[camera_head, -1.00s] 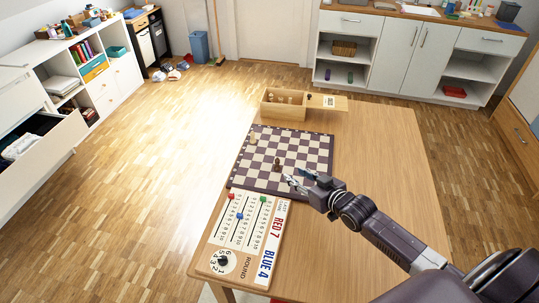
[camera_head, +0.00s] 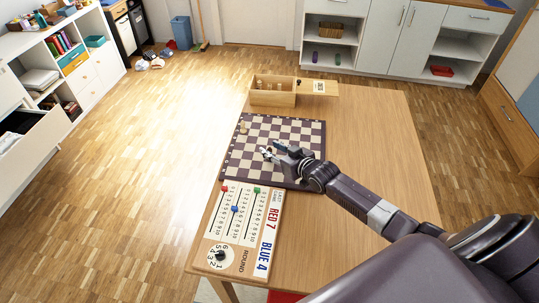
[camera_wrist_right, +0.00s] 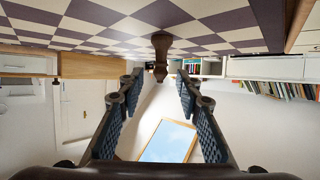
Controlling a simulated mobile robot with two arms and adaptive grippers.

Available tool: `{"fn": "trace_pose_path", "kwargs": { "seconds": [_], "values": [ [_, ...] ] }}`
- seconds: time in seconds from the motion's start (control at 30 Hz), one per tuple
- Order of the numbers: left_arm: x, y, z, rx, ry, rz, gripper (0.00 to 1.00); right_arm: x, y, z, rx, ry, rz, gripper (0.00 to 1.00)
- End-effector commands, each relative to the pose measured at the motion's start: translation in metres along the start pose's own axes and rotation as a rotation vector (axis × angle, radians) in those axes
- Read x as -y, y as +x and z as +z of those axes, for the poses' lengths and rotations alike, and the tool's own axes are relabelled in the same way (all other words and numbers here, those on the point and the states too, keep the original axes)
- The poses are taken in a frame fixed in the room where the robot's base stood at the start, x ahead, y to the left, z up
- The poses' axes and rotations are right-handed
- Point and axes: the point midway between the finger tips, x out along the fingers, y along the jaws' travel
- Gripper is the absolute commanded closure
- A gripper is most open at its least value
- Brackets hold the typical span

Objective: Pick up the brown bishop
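The brown bishop (camera_wrist_right: 160,55) stands on the chessboard (camera_head: 310,132). The right wrist view shows the board along the top, upside down, with the bishop just beyond the fingertips and roughly centred between them. My right gripper (camera_head: 268,153) is over the middle of the board, at the bishop; it also shows in the right wrist view (camera_wrist_right: 158,84). Its two fingers are spread with a clear gap, and nothing is clamped between them. In the head view the fingers and the bishop overlap, so the bishop is hard to make out. My left gripper is not in view.
A light chess piece (camera_head: 243,126) stands near the board's left edge. An open wooden box (camera_head: 272,98) with pieces is behind the board. A scoreboard (camera_head: 240,230) lies in front of it. The table's right side (camera_head: 370,130) is bare.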

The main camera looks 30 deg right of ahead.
Motion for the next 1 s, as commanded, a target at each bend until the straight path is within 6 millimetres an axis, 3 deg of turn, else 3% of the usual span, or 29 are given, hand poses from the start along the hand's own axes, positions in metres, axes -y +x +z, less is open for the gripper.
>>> {"fn": "trace_pose_path", "kwargs": {
  "seconds": [0.1, 0.23, 0.53, 1.0],
  "values": [
    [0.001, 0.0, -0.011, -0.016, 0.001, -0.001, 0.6, 0.0, 0.002, 0.0, -0.001, 0.0, 0.0, 0.68],
    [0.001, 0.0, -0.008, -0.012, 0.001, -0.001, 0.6, 0.0, 0.002, 0.0, 0.0, 0.0, 0.0, 0.68],
    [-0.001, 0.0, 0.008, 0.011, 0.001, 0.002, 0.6, 0.0, 0.001, 0.0, 0.0, 0.0, 0.0, 1.0],
    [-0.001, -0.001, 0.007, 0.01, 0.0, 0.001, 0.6, 0.0, 0.0, -0.004, -0.002, 0.0, 0.0, 1.0]
  ]
}}
